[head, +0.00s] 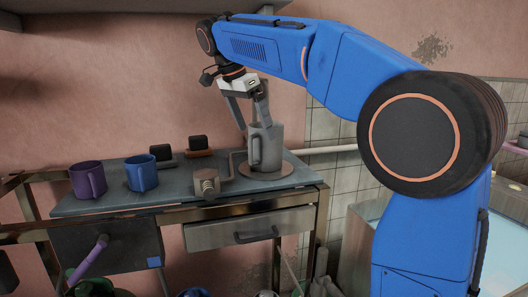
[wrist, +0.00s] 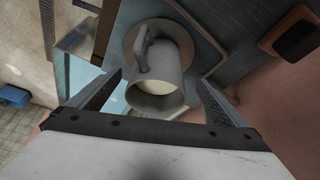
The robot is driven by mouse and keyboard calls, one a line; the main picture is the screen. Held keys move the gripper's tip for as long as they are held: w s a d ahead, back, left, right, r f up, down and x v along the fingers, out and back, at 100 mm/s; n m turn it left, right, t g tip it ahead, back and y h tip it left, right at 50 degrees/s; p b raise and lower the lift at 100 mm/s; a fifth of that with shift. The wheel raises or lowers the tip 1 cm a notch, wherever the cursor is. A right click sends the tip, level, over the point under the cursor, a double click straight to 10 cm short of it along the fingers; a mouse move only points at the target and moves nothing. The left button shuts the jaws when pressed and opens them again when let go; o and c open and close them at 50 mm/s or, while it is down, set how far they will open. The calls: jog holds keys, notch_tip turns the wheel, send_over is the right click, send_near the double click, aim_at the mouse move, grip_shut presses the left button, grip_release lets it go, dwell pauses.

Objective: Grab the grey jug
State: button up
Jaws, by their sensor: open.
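The grey jug (head: 266,146) stands upright on a round brownish plate (head: 262,177) at the right end of the worktable. In the wrist view the grey jug (wrist: 158,72) shows its open mouth, with pale contents inside, and its handle on the far side from my gripper. My gripper (head: 249,113) points down from above at the jug. In the wrist view my gripper (wrist: 158,92) is open, with one finger on each side of the jug's mouth. I cannot tell whether a finger touches the jug.
A purple jug (head: 88,180) and a blue jug (head: 141,173) stand at the table's left. A small grey block-like fixture (head: 206,183) sits left of the plate. Two dark blocks (head: 198,143) stand at the back by the wall. A drawer (head: 250,230) is below the tabletop.

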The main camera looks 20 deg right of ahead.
aim_at(263, 149)
jog(key=shift+x, duration=4.4)
jog(key=shift+s+d, duration=0.1)
jog(key=shift+d, duration=0.05)
jog(key=shift+r, duration=0.1)
jog(key=c, duration=1.9)
jog(key=shift+o, duration=0.2)
